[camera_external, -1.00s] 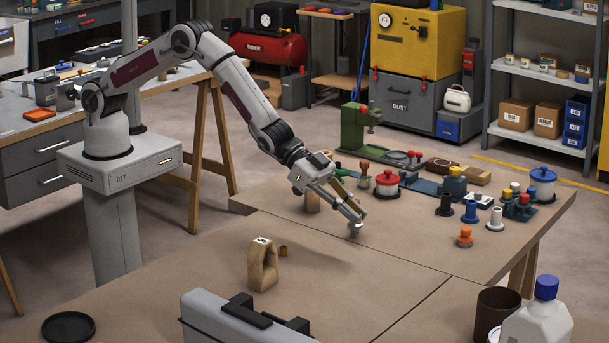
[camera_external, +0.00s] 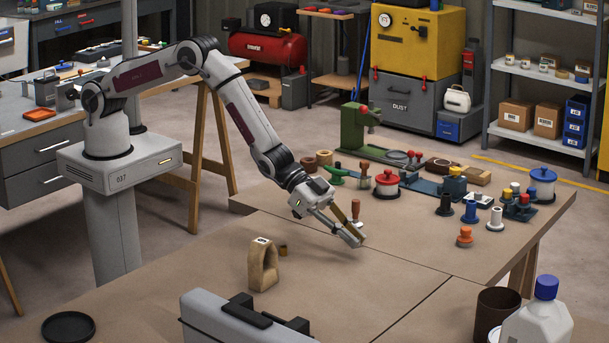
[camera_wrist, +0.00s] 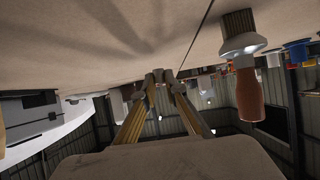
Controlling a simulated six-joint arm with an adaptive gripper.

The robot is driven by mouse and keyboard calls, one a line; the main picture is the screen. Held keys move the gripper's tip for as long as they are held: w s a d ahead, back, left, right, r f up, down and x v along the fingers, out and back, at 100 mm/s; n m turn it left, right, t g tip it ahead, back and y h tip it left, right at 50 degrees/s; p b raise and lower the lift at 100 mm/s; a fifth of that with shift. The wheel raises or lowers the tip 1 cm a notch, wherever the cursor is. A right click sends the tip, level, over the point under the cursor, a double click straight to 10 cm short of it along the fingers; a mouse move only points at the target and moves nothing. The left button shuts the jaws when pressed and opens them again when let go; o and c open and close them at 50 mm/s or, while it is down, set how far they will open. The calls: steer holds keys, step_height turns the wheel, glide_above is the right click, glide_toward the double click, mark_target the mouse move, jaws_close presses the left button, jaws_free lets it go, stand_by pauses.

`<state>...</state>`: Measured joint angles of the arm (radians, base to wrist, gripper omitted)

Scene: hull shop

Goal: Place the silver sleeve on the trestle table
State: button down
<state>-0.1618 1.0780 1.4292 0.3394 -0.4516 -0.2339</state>
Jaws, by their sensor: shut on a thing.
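My gripper (camera_external: 352,238) reaches down low over the trestle table (camera_external: 330,270), close to the seam across its top. Its fingers are brought together around a small grey piece, which I take to be the silver sleeve. In the wrist view the fingertips (camera_wrist: 158,77) meet close to the table surface, and the fingers hide most of the piece. I cannot tell whether it touches the table.
A wooden-handled tool with a silver collar (camera_wrist: 248,85) stands upright just behind my gripper. Several coloured parts, a red-lidded pot (camera_external: 387,184) and a green press (camera_external: 354,133) stand farther back.

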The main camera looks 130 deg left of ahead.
steer(key=shift+f, duration=1.15)
steer(key=c, duration=2.1)
jaws_free()
steer(key=shift+f, duration=0.1)
steer(key=shift+r, duration=0.2)
steer(key=shift+v, duration=5.95)
